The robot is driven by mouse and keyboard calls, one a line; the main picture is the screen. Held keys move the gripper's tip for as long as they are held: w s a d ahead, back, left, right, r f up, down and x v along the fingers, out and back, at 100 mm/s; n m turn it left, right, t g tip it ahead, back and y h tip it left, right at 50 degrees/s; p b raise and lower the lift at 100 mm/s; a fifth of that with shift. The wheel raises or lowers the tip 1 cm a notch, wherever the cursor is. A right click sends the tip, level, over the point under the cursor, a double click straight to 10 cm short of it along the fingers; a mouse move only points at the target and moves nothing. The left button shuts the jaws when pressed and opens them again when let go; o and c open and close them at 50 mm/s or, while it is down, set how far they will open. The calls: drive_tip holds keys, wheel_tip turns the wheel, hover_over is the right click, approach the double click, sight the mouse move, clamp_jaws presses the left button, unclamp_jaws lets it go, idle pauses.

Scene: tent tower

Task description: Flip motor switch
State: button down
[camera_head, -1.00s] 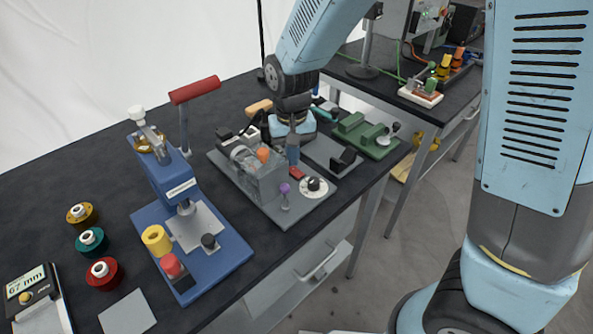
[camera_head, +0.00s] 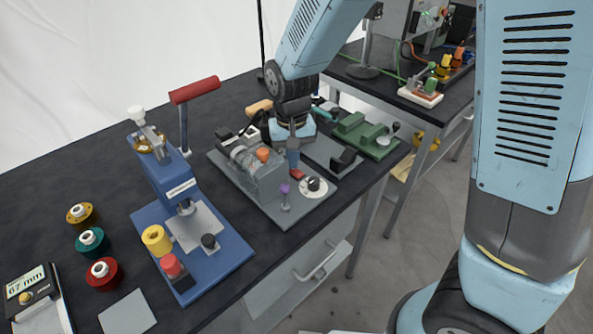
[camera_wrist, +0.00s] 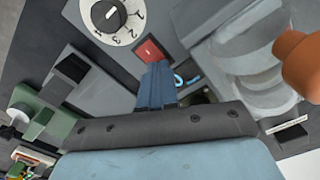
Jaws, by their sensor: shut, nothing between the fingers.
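The red rocker switch (camera_head: 297,174) sits on the grey machine plate (camera_head: 262,210), just left of and behind the white numbered dial (camera_head: 314,185). In the wrist view the red switch (camera_wrist: 150,50) lies right in front of the blue fingertips. My gripper (camera_head: 293,163) points down at the machine with its fingers together and empty. In the wrist view my gripper (camera_wrist: 155,72) covers the near edge of the switch. I cannot tell whether the tips touch it. The dial (camera_wrist: 108,16) is clear above left.
The machine carries an orange knob (camera_head: 263,155) and a purple-topped lever (camera_head: 285,191) near the fingers. A blue press (camera_head: 185,200) with a red-handled lever stands left. A green fixture (camera_head: 365,135) stands right. The table's front edge is close to the plate.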

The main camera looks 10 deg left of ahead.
drive_tip(key=shift+f, duration=0.35)
drive_tip(key=shift+r, duration=3.55)
drive_tip(key=shift+d, duration=0.1)
drive_tip(key=d+r+m+t+y, duration=0.1)
drive_tip(key=d+r, duration=0.5)
drive_tip(key=d, duration=0.2)
drive_tip(key=d+r+m+t, duration=0.1)
drive_tip(key=d+r, duration=0.5)
drive_tip(key=d, duration=0.3)
drive_tip(key=s+d+r+m+t+h, duration=0.1)
drive_tip(key=s+d+r, duration=0.4)
drive_tip(key=s+d, duration=0.5)
drive_tip(key=d+m+t, duration=0.1)
drive_tip(key=d+t, duration=0.1)
drive_tip(key=d, duration=0.1)
drive_tip(key=shift+s+d+r+t, duration=0.2)
drive_tip(key=shift+s+d+t, duration=0.1)
drive_tip(key=shift+s+d, duration=0.1)
